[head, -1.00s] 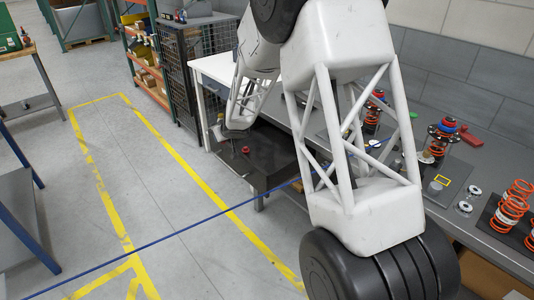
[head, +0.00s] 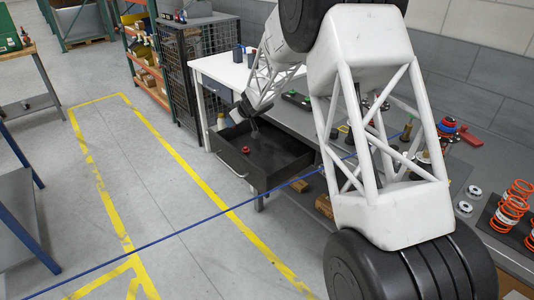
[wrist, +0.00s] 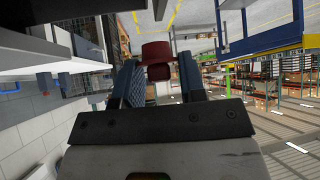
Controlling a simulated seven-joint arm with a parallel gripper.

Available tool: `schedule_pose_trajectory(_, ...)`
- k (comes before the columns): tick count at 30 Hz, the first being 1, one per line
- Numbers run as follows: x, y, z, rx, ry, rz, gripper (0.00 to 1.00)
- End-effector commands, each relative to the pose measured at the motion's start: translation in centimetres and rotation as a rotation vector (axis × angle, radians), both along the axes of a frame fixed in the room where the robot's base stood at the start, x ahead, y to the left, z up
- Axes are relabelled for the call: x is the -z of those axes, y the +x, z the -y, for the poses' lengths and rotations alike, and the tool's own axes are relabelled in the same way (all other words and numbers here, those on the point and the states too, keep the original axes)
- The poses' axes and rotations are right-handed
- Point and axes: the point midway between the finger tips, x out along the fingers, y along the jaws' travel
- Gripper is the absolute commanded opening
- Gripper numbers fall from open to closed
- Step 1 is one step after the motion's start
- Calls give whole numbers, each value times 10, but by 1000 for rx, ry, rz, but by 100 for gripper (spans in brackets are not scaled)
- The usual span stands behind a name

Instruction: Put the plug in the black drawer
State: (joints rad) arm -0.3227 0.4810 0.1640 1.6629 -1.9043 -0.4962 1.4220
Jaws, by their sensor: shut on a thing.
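The black drawer (head: 285,154) stands pulled out under the bench in the head view, with its dark inside showing. My gripper (head: 255,128) is above the drawer in that view, small and dark. In the wrist view, my gripper (wrist: 158,60) has a red plug (wrist: 157,49) between its fingertips and is shut on it. The plug has a wide red head and a narrower, darker end. I cannot make out the held plug for certain in the head view. A small red thing (head: 245,150) shows at the drawer, near its front.
The grey bench (head: 300,118) carries several orange springs (head: 514,197) and other parts to the right. A wire-mesh cabinet (head: 188,75) stands behind the drawer. A blue line (head: 160,238) crosses the view. The floor left of the drawer is clear.

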Motion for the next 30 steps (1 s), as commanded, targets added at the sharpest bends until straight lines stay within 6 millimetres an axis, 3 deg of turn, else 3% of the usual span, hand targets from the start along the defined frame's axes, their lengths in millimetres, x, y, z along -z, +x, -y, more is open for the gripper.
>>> schedule_pose_trajectory(18,75,2,89,-157,0,-1,12)
schedule_pose_trajectory(30,81,0,94,-168,1,-1,12)
